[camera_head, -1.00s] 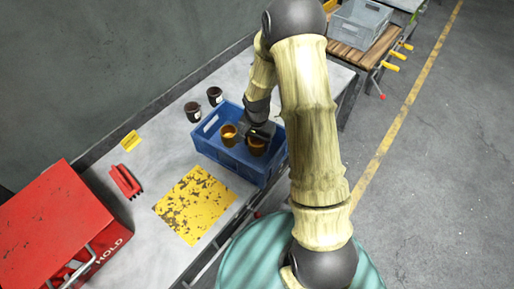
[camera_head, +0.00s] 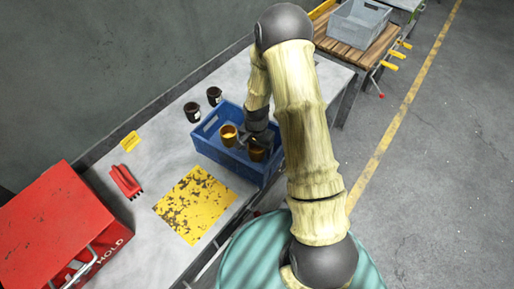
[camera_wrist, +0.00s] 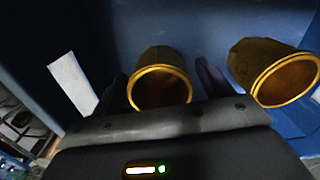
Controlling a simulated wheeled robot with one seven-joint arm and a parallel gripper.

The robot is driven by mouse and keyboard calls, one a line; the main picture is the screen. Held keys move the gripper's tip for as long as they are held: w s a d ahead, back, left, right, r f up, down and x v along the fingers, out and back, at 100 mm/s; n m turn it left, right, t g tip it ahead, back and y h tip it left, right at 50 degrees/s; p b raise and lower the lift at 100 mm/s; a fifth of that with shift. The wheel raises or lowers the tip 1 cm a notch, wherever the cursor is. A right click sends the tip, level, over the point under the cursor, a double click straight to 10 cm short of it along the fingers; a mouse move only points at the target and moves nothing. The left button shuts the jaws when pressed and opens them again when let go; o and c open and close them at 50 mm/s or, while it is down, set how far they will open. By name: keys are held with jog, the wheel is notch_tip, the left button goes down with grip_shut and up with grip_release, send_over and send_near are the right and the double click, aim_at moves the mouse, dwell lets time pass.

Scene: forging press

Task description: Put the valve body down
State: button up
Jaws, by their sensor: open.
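Two brass-coloured, cup-shaped valve bodies are inside the blue crate (camera_head: 243,172) on the bench. One valve body (camera_head: 229,134) stands on the left; the other (camera_head: 257,153) is on the right, by my gripper (camera_head: 258,144). In the wrist view, my gripper (camera_wrist: 168,90) is open, with one dark finger on each side of a valve body (camera_wrist: 160,80). I cannot tell whether the fingers touch it. The second valve body (camera_wrist: 273,72) is outside the right finger. The wrist partly hides the right valve body in the head view.
Two dark cups (camera_head: 193,112) (camera_head: 214,96) stand behind the crate. A worn yellow plate (camera_head: 195,204), a red clamp-like item (camera_head: 125,181) and a red box (camera_head: 62,228) are to the left. The crate walls surround my gripper closely. A grey crate (camera_head: 359,23) stands at the upper right.

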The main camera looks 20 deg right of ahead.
jog(key=shift+r, duration=0.15)
notch_tip(320, 180, up, 12)
jog(key=b, duration=0.2)
dwell(0.5)
dwell(0.4)
jog(key=s+r+n+t, duration=0.1)
jog(key=s+r+n, duration=0.3)
jog(key=s, duration=0.3)
jog(key=s+r+n+t, duration=0.1)
jog(key=s+r+n, duration=0.3)
jog(key=s, duration=0.3)
jog(key=shift+t, duration=0.3)
